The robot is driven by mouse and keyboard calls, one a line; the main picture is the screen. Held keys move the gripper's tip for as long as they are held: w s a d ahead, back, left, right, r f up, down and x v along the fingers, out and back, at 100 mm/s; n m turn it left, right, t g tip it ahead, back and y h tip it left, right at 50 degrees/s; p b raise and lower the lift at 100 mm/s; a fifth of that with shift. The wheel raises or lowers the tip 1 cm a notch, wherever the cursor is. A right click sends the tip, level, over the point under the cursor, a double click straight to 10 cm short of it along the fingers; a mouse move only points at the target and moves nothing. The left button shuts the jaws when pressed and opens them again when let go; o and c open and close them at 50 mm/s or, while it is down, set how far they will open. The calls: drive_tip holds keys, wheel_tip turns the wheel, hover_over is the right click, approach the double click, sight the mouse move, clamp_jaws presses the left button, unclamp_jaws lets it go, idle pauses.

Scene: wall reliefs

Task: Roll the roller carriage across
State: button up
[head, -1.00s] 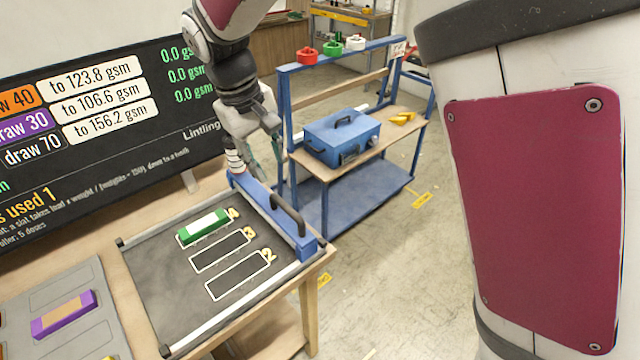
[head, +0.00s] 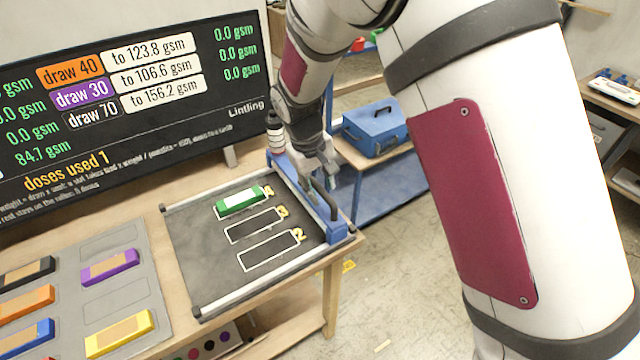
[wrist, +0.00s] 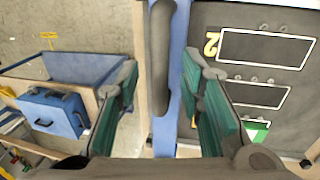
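The roller carriage (head: 333,228) is a blue bar across the right end of a dark bed with pale side rails. Its dark handle (head: 325,202) stands on top; the handle also shows in the wrist view (wrist: 161,60). My gripper (head: 318,182) is at the far part of the handle. In the wrist view my gripper (wrist: 160,75) is open, with its green-padded fingers on either side of the handle and visible gaps. On the bed (head: 200,260), a green slat (head: 240,201) with a pale top fills outline 4; outlines 3 and 2 are empty.
A grey tray (head: 65,295) at left holds black, orange, blue, purple and yellow slats. A dark board (head: 120,110) with readings stands behind, showing "doses used 1". A blue toolbox (head: 375,130) sits on a shelf beyond. Floor at right of the table is clear.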

drive_tip(key=shift+f, duration=0.1)
clamp_jaws()
drive_tip(key=s+a+p, duration=0.1)
drive_tip(key=s+a, duration=0.7)
drive_tip(key=a, duration=0.4)
drive_tip(key=s+a+p, duration=0.2)
drive_tip(key=s+a, duration=0.7)
drive_tip(key=a, duration=0.4)
drive_tip(key=shift+a, duration=0.15)
drive_tip(key=shift+s, duration=0.1)
unclamp_jaws()
drive_tip(key=shift+a, duration=0.1)
wheel_tip(320, 180, up, 12)
drive_tip(key=s+a, duration=0.1)
drive_tip(key=shift+s+a, duration=0.15)
drive_tip(key=shift+a, duration=0.25)
